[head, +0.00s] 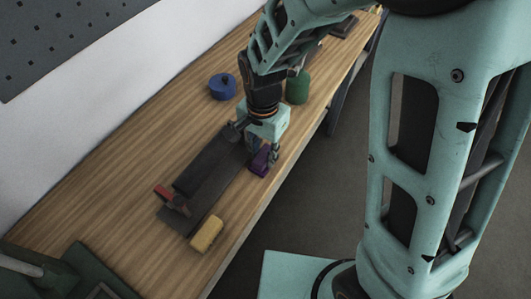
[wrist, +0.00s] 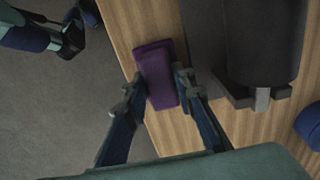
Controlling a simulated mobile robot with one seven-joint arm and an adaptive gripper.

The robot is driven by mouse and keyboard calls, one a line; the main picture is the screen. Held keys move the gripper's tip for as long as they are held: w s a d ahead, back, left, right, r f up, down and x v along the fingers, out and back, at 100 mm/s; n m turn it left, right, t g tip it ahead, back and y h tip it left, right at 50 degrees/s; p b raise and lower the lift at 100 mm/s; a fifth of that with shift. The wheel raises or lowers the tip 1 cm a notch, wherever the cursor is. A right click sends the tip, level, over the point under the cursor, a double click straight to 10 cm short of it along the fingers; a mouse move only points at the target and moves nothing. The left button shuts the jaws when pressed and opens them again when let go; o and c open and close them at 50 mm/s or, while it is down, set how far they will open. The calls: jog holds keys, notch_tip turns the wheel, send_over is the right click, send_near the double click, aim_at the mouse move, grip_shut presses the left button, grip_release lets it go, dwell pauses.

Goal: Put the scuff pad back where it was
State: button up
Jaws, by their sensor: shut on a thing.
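The scuff pad appears to be the purple block (head: 261,162), beside the dark conveyor (head: 207,221) near the bench's front edge. In the wrist view the purple block (wrist: 155,72) sits between the two fingers of my gripper (wrist: 161,87), which is shut on its near end. The far end sticks out beyond the fingertips. In the head view my gripper (head: 264,150) points down over the block and partly hides it. I cannot tell whether the block touches the bench top.
A yellow block (head: 207,234) lies near the conveyor's close end, by a red part (head: 163,192). A blue pot (head: 222,87) and a green container (head: 297,88) stand farther along the wooden bench (head: 120,203). Bare wood lies left of the conveyor.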

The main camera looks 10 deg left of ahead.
aim_at(264, 154)
jog(key=shift+f, duration=0.2)
jog(key=o, duration=1)
jog(key=shift+r, duration=0.15)
notch_tip(264, 154, up, 12)
jog(key=shift+p, duration=0.35)
jog(key=shift+r, duration=0.1)
